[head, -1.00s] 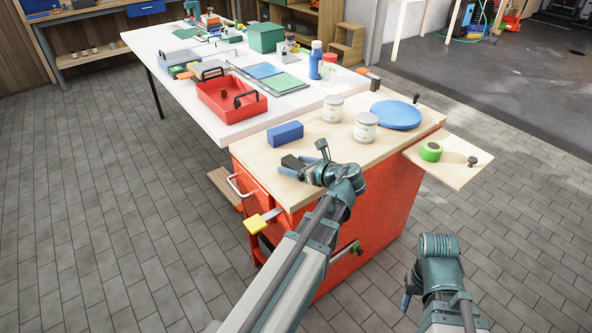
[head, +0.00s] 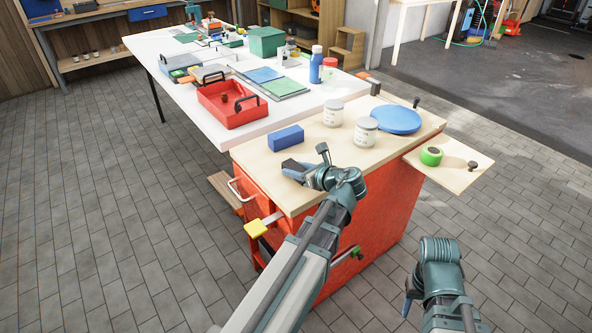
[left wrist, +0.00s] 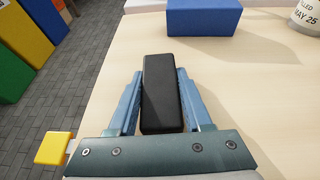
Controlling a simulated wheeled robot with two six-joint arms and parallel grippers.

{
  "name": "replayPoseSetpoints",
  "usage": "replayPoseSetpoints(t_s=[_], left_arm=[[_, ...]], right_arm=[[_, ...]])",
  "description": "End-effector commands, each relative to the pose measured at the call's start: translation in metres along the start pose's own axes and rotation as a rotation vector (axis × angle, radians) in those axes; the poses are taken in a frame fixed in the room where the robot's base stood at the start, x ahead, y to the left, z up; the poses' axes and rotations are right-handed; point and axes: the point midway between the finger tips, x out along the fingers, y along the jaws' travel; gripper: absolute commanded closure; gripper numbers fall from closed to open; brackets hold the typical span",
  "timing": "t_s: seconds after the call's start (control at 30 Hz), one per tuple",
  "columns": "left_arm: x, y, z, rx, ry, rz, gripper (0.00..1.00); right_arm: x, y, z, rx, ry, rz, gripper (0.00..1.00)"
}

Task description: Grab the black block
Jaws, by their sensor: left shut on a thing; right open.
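The black block (left wrist: 161,92) lies lengthwise between the two blue fingers of my left gripper (left wrist: 160,100) in the left wrist view. The left gripper is shut on it, low at the near edge of the wooden benchtop. In the head view my left gripper (head: 297,168) shows at the near left part of that top, and the block is mostly hidden by the fingers there. My right gripper (head: 408,303) is at the bottom right of the head view, over the floor, away from the bench, open.
A blue block (head: 286,138) stands just beyond the left gripper. A green tape roll (head: 431,156) sits on the side shelf. A red tray (head: 231,104) is on the white table behind.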

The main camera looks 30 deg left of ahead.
Motion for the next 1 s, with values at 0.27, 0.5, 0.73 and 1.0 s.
replayPoseSetpoints(t_s=[0.27, 0.5, 0.73, 1.0], left_arm=[[-0.01, 0.0, 0.024, 0.0, -0.001, 0.0, 1.0], [-0.018, -0.033, 0.033, 0.002, -0.001, -0.003, 1.0], [-0.032, -0.09, 0.033, 0.001, -0.001, -0.003, 1.0], [-0.044, -0.139, 0.033, 0.001, -0.001, -0.001, 1.0]], right_arm=[[-0.026, 0.003, 0.002, 0.0, 0.0, 0.0, 0.5], [-0.037, 0.004, 0.002, 0.0, 0.0, 0.0, 0.5], [-0.042, 0.004, 0.003, 0.0, 0.0, 0.0, 0.5], [-0.047, 0.004, 0.003, 0.0, 0.0, 0.0, 0.5]])
